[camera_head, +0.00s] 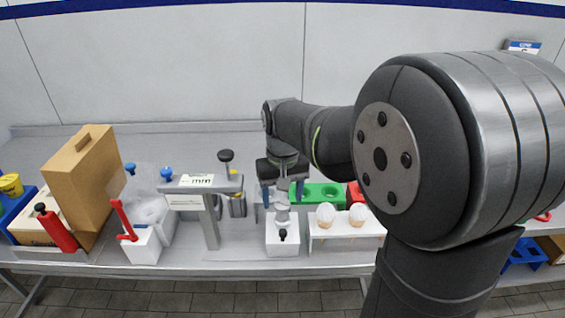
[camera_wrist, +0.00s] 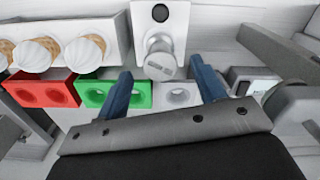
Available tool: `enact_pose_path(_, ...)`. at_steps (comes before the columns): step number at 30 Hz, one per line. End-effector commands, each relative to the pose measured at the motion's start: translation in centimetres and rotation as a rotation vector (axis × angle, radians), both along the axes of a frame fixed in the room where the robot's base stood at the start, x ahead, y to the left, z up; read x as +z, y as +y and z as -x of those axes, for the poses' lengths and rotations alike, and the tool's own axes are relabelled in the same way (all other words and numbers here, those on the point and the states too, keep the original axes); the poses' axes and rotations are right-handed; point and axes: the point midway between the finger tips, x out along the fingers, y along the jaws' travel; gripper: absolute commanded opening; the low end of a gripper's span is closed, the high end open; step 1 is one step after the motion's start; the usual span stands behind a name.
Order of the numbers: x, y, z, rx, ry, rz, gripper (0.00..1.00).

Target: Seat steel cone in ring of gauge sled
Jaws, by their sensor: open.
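My gripper (camera_head: 281,202) is open, its two blue fingers pointing down over the front middle of the bench. A grey metal piece that looks like the steel cone (camera_wrist: 160,62) lies between and beyond the fingertips (camera_wrist: 160,74) in the wrist view, in front of a white block (camera_wrist: 171,33) with a dark round spot. No grip on it shows. In the head view, the steel piece (camera_head: 282,215) shows just below the fingers, above the white block (camera_head: 283,241). A pale grey block with a round hollow (camera_wrist: 178,95) sits between the fingers. I cannot tell which thing is the gauge sled.
A green block (camera_head: 322,194) and a red block (camera_wrist: 44,90) with hollows sit beside it. A white rack (camera_head: 318,240) holds white-topped cones. A grey stand with a label (camera_head: 200,184) rises close left. Left of it are a tan box (camera_head: 82,180) and red-handled tools.

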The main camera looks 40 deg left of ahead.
Motion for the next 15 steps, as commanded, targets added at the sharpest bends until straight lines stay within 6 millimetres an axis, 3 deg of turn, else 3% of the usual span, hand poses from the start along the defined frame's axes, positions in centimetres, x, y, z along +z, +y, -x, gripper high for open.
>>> enact_pose_path(3, 3.2, 0.1, 0.0, 0.000, -0.003, -0.005, 0.63)
enact_pose_path(9, 7.8, 0.1, 0.0, 0.000, -0.002, -0.003, 0.63)
enact_pose_path(15, 10.6, 0.1, 0.0, 0.000, -0.001, -0.002, 0.63)
